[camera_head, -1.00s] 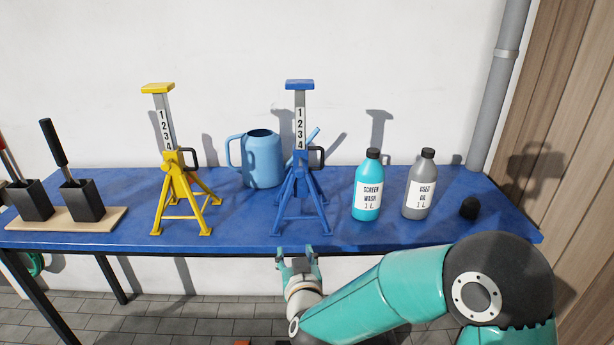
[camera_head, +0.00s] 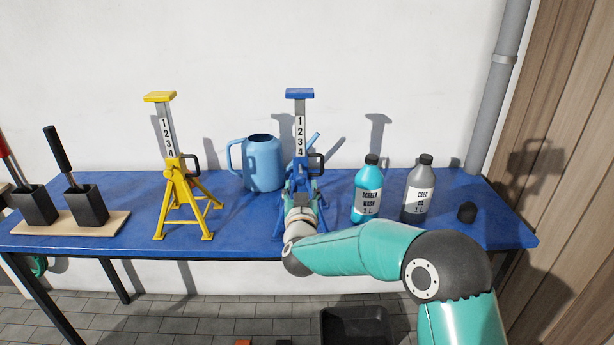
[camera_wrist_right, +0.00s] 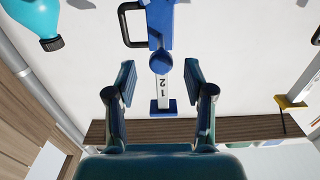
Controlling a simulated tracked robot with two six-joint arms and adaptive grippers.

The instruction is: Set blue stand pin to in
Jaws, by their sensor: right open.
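The blue stand (camera_head: 299,125) is upright on the blue bench top, with its numbered grey post raised. In the right wrist view the stand's blue body (camera_wrist_right: 160,28) appears upside down. A round blue knob (camera_wrist_right: 161,62), which looks like the pin's end, faces my gripper. A black loop handle (camera_wrist_right: 132,25) sits at the stand's side. My right gripper (camera_head: 300,184) is in front of the stand's legs and hides part of them. In the wrist view the right gripper (camera_wrist_right: 154,84) is open, with the knob between and beyond its fingers, apart from them. My left gripper is not in view.
A yellow stand (camera_head: 175,180) and a blue watering can (camera_head: 262,165) stand left of the blue stand. A teal bottle (camera_head: 367,190) and a grey bottle (camera_head: 417,190) stand close on the right. A black tray (camera_head: 357,325) is on the floor.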

